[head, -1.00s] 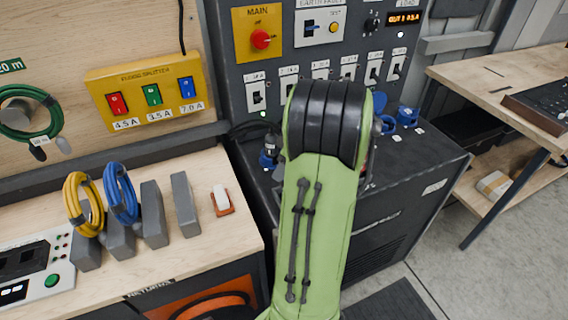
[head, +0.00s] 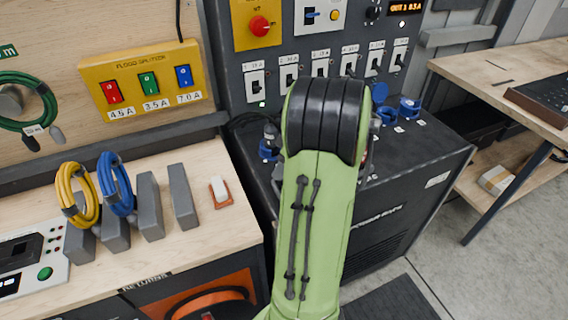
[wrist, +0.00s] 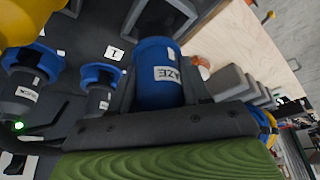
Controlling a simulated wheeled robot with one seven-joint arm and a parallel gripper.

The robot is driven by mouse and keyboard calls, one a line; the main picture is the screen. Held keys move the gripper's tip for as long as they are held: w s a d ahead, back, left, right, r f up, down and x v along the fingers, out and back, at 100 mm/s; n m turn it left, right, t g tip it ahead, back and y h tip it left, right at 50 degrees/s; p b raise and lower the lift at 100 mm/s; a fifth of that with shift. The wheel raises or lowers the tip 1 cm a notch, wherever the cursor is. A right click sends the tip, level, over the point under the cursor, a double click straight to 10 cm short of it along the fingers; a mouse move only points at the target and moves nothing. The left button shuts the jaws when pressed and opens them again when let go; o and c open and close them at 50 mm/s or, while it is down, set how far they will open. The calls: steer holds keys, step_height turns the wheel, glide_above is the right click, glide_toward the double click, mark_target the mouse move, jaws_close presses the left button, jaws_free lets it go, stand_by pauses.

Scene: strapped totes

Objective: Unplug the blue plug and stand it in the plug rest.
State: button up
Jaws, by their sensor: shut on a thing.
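In the wrist view a blue plug (wrist: 157,72) with a white label sits between the dark fingers of my gripper (wrist: 160,95), which are shut on it. A dark body (wrist: 160,18) shows beyond the plug; I cannot tell whether the two are joined, or whether the plug is still seated in a socket. In the head view my green arm hides the gripper and the held plug. I cannot surely pick out the plug rest; grey upright blocks (head: 150,205) stand on the wooden counter, beside a small orange-brown holder with a white piece (head: 220,192).
A dark plug in a blue socket (head: 269,148) stands left of my arm. Blue sockets (head: 409,108) lie to its right. Yellow (head: 77,194) and blue (head: 116,184) cable coils hang on the grey blocks. The switch panel (head: 320,60) rises behind. The front-right floor is clear.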

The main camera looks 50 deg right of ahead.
steer(key=shift+f+b, duration=1.2)
steer(key=shift+f, duration=0.2)
stand_by(0.4)
steer(key=o, duration=1.2)
steer(key=shift+r, duration=0.1)
steer(key=p+v, duration=0.6)
steer(key=v, duration=0.9)
steer(key=shift+s+r+p, duration=0.15)
steer(key=shift+r+p, duration=0.15)
steer(key=shift+r, duration=0.05)
